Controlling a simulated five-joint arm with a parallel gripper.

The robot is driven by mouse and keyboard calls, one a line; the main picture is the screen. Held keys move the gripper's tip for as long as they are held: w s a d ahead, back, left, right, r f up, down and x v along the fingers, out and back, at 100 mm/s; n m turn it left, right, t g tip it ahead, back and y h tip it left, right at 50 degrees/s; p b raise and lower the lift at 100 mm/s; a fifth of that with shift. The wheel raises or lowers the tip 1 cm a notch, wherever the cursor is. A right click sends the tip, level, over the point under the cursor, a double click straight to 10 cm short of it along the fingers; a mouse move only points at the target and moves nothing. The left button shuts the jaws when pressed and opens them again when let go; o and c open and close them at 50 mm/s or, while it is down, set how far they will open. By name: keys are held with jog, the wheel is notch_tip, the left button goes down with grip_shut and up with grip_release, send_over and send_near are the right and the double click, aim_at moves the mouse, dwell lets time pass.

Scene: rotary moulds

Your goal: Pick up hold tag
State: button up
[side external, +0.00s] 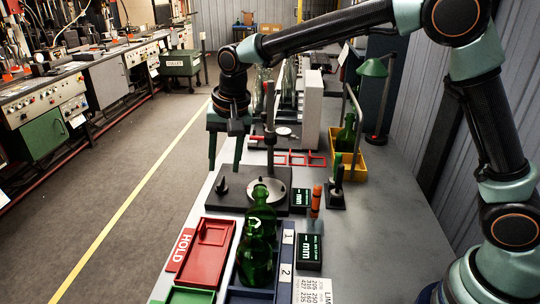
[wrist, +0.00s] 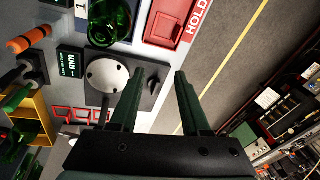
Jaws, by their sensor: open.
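No separate piece is clearly readable as a hold tag. A red tray (side external: 226,268) lies at the near left of the bench, with a red HOLD label (side external: 182,247) along its left edge. A small flat red piece (side external: 213,232) shows inside the tray; I cannot tell if it is a tag. The wrist view shows part of the tray (wrist: 150,34) and the label (wrist: 197,20) at the top. My gripper (side external: 225,162) is open and empty, fingers pointing down, above the bench's left edge beyond the tray.
Green bottles (side external: 258,235) stand in a blue tray (side external: 252,296) right of the red tray. A dark plate (side external: 225,203) with a pale disc lies beyond it. Red square frames (side external: 300,158), a display marked mm (side external: 309,250) and a yellow bin (side external: 346,170) stand nearby.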

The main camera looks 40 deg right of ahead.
jog(key=m, duration=0.1)
send_near(201, 225)
jog(key=f, duration=0.2)
jog(key=w+f, duration=0.1)
jog(key=shift+d+f+g, duration=0.25)
jog(key=shift+g, duration=0.05)
jog(key=shift+w+a+f, duration=0.15)
jog(key=shift+f, duration=0.75)
jog(key=shift+w+a+f, duration=0.15)
jog(key=shift+a+f, duration=0.05)
jog(key=shift+f, duration=0.65)
jog(key=shift+w+a+f, duration=0.15)
jog(key=shift+f, duration=0.75)
grip_shut()
